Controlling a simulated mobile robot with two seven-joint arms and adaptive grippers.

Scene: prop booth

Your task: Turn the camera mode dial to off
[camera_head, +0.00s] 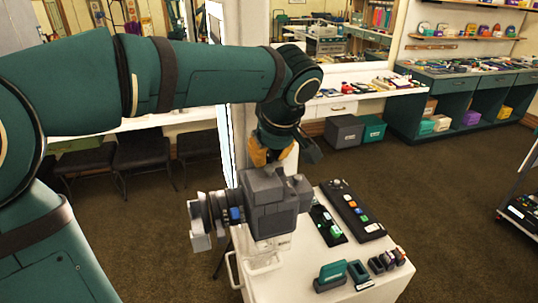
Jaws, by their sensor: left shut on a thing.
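A grey camera (265,203) with a lens pointing left stands upright over the near-left part of a white table (290,290). My left gripper (272,160) comes down from above to the far top side of the camera. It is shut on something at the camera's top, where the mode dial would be. The dial itself is hidden by the gripper and camera body, so its setting cannot be read. My right gripper is not in view.
Right of the camera lie a long black panel with coloured buttons (353,209) and a smaller dark panel (328,225). A green block (330,275) and several small dark pieces stand at the table's front right. Open brown carpet (450,190) lies to the right.

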